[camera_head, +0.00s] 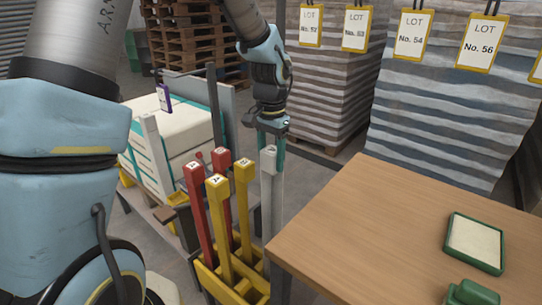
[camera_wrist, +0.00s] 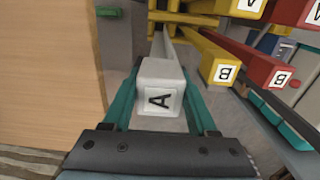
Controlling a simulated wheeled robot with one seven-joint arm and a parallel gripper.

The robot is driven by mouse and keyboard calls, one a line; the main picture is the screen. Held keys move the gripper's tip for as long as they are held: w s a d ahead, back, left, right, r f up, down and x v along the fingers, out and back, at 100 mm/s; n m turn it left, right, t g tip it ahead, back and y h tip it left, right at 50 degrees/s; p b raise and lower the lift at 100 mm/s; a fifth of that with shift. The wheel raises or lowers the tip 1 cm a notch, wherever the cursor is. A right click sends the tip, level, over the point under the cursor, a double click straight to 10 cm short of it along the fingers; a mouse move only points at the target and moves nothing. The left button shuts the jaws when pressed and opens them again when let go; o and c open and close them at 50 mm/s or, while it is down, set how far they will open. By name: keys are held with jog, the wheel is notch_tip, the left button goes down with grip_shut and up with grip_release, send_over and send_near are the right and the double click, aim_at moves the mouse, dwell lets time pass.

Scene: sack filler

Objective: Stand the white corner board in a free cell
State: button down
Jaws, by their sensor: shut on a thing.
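The white corner board (camera_head: 268,195), with an "A" label on its top end (camera_wrist: 155,95), hangs roughly upright in my gripper. My gripper (camera_head: 271,147) is shut on it near its top, with a teal finger on each side in the wrist view (camera_wrist: 160,105). The yellow rack (camera_head: 208,277) stands to the left of the board. Two red boards (camera_head: 199,215) and two yellow boards (camera_head: 221,230) stand in it. The board's lower end is hidden behind the table edge and rack, so I cannot tell whether it is inside a cell.
A wooden table (camera_head: 370,225) is close on the right, carrying a green-framed tray (camera_head: 474,243). A strapped white sack stack (camera_head: 185,130), with a pale upright post (camera_head: 155,145) at its corner, stands behind the rack. Wrapped pallets with LOT signs (camera_head: 410,120) fill the back.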

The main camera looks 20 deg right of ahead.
aim_at(271, 150)
jog(key=shift+f+b, duration=1.4)
jog(key=shift+f, duration=1.4)
jog(key=shift+f+b, duration=0.7)
jog(key=shift+f, duration=0.35)
jog(key=shift+c, duration=0.6)
grip_release()
notch_tip(271, 150, up, 11)
jog(key=shift+f+b, duration=0.1)
jog(key=shift+b, duration=0.2)
